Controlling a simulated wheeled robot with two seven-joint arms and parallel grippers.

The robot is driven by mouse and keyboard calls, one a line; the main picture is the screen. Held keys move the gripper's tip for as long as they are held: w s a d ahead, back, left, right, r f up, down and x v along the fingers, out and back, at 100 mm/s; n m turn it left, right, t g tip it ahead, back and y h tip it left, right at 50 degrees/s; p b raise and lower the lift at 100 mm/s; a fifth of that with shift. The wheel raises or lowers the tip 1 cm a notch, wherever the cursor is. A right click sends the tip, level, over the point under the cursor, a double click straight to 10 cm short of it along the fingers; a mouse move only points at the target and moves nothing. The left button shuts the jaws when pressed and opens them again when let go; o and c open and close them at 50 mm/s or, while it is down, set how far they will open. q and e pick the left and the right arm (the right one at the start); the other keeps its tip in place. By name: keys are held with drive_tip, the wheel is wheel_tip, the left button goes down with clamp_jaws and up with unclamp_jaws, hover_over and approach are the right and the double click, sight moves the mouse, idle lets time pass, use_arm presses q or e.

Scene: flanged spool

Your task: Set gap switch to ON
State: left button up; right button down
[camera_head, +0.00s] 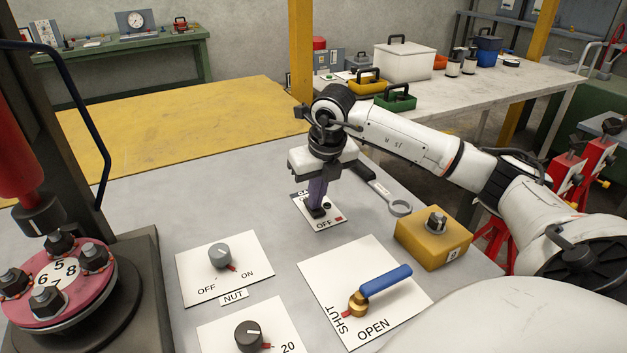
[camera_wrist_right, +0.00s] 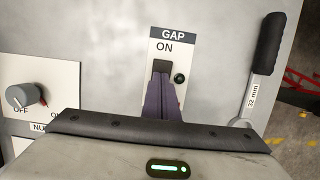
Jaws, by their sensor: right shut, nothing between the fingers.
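The gap switch sits on a white plate (camera_head: 330,226) marked OFF at its near end. In the right wrist view the plate (camera_wrist_right: 175,44) reads GAP with ON below it. My left gripper is not in view.
A wrench (camera_head: 399,206) lies right of the plate, near a yellow box with a knob (camera_head: 428,243). In front are the NUT knob panel (camera_head: 205,277) and a blue-handled valve panel (camera_head: 318,272). A red flanged spool (camera_head: 91,292) stands at left. The table's far left is clear.

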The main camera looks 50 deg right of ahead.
sight(319, 213)
drive_tip(key=shift+s+f, duration=0.1)
